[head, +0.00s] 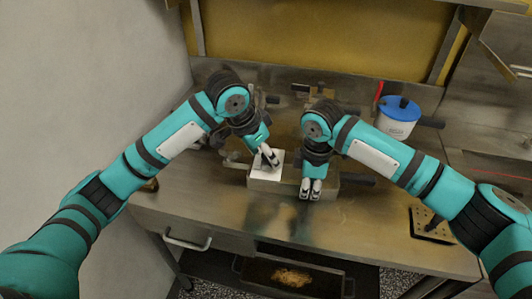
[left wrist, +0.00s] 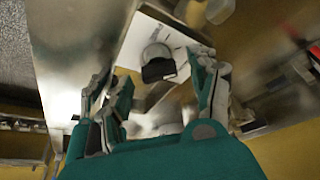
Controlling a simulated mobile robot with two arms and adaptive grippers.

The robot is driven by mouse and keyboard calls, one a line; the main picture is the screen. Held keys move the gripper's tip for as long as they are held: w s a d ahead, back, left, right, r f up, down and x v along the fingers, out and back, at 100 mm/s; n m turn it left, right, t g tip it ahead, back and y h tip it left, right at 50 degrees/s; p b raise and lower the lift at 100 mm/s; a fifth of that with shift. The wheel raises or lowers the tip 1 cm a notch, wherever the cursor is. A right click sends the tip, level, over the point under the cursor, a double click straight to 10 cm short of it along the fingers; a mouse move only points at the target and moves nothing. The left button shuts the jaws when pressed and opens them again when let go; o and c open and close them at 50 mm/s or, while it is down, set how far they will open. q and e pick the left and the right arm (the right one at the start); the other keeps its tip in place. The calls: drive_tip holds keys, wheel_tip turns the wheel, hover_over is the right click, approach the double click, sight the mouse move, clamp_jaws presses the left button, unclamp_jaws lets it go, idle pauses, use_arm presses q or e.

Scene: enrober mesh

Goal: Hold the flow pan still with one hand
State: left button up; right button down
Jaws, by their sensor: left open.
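A shallow grey metal pan (head: 278,187), which looks like the flow pan, sits on the metal counter. A white flat piece (head: 259,172) lies over its left part. My left gripper (head: 270,158) is just above the white piece. In the left wrist view, the left gripper (left wrist: 160,88) has its fingers spread, with the white piece (left wrist: 138,40) and a dark block with a round grey part (left wrist: 158,62) seen between them. My right gripper (head: 311,188) points down at the pan's front right, its fingers side by side. Whether it grips the pan wall cannot be told.
A white tub with a blue lid (head: 399,118) stands at the back right. A dark perforated tray (head: 432,224) lies at the counter's right front. An open drawer or bin (head: 295,274) with brown scraps is below. The counter front (head: 210,205) is clear.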

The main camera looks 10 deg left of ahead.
use_arm(q)
drive_tip(key=shift+w+f, duration=0.1)
drive_tip(key=shift+f, duration=0.05)
drive_tip(key=c, duration=1.2)
drive_tip(key=shift+o, duration=0.2)
drive_tip(key=shift+m, duration=0.3)
drive_tip(key=m+g+h, duration=0.1)
drive_tip(key=m, duration=0.3)
drive_tip(key=shift+g, duration=0.3)
drive_tip(key=shift+w+m+g+h, duration=0.1)
drive_tip(key=shift+m+g+h, duration=0.45)
drive_tip(key=shift+m, duration=1.55)
drive_tip(key=shift+g, duration=0.25)
